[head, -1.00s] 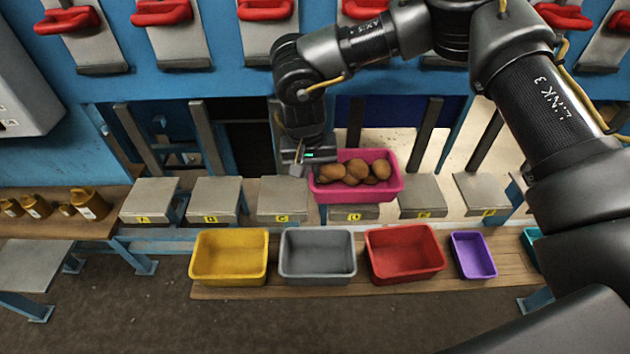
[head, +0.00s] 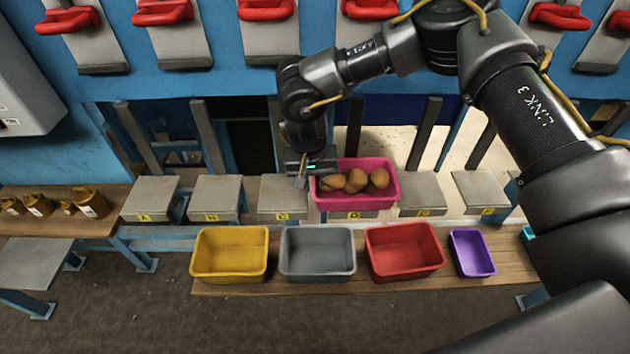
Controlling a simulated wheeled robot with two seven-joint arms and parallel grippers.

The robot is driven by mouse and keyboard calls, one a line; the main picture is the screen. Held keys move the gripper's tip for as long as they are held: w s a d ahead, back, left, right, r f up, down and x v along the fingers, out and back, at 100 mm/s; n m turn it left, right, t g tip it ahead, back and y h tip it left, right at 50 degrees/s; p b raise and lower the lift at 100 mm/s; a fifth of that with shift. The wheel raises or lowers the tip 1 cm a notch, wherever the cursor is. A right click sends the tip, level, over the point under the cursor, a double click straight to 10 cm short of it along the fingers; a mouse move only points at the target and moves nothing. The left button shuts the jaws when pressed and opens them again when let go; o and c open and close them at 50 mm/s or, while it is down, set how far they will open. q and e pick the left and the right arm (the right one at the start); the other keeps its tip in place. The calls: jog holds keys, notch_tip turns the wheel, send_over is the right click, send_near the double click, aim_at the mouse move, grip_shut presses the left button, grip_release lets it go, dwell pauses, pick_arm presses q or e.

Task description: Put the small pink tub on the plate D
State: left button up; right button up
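The pink tub (head: 358,199) holds several brown potato-like lumps (head: 355,180). It is level over plate D (head: 372,214) and hides nearly all of it; only the front edge with the yellow D label shows. I cannot tell whether the tub's bottom touches the plate. My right gripper (head: 306,182) is at the tub's left wall and appears shut on it; one finger shows outside the wall and the other is hidden. My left gripper is not in view.
Plate C (head: 283,195) is close on the left and another plate (head: 421,193) on the right, both empty. Yellow (head: 230,267), grey (head: 317,267), red (head: 404,264) and purple (head: 472,267) tubs stand on the front bench. Brass-coloured weights (head: 90,202) stand at far left.

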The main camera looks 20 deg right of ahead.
jog(key=shift+r, duration=0.5)
notch_tip(320, 180, up, 11)
jog(key=a+b, duration=0.1)
jog(key=shift+s+a, duration=0.15)
jog(key=shift+s, duration=0.25)
